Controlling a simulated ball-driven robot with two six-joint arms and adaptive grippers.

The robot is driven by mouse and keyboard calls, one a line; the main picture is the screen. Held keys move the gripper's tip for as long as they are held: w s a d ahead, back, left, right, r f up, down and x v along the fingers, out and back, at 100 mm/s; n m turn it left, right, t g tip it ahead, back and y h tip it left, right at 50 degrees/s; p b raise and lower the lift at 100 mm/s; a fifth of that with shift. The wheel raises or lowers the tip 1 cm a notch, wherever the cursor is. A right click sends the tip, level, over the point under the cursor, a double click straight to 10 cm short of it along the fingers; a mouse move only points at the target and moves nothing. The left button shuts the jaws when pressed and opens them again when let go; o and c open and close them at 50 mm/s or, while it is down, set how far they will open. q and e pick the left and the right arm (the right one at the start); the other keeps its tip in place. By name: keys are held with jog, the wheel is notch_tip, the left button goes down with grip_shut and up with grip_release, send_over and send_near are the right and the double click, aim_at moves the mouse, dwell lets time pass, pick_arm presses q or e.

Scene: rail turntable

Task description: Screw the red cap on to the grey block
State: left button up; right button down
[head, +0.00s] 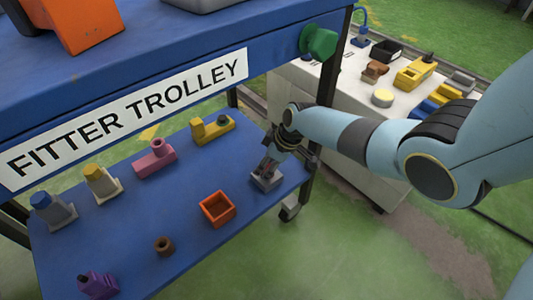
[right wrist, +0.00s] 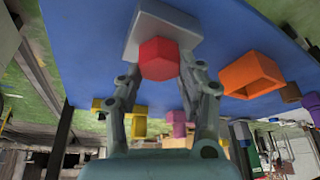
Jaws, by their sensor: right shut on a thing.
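The grey block (head: 266,182) stands on the lower blue shelf of the trolley, near its right end. In the right wrist view the grey block (right wrist: 165,20) shows behind the red cap (right wrist: 159,60). My right gripper (head: 270,164) reaches down over the block. In the right wrist view its two fingers are shut on the red cap, one on each side. The cap is at the block, but I cannot tell whether it is seated or threaded. In the head view the fingers mostly hide the cap. My left gripper is not in view.
The lower shelf (head: 130,240) also holds an orange open box (head: 217,208), a brown ring (head: 164,246) and yellow, pink, cream, blue-capped and purple fittings. The upper trolley deck overhangs the shelf. A pale bench (head: 335,100) with several parts stands at the right.

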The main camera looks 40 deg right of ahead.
jog(key=shift+r+m+t+h+p, duration=0.15)
jog(key=shift+m+h+p, duration=0.4)
jog(key=shift+m, duration=0.6)
jog(key=shift+f+m+t+h+p, duration=0.1)
jog(key=shift+m+t+h+p, duration=0.15)
jog(key=shift+m+p, duration=0.7)
jog(key=shift+d+m, duration=0.1)
jog(key=shift+m, duration=0.6)
jog(key=m+h+p, duration=0.1)
jog(key=m, duration=0.1)
jog(key=shift+m, duration=0.3)
jog(key=m+h, duration=0.1)
jog(key=m, duration=0.2)
jog(key=shift+h, duration=0.3)
jog(key=shift+m+b, duration=0.3)
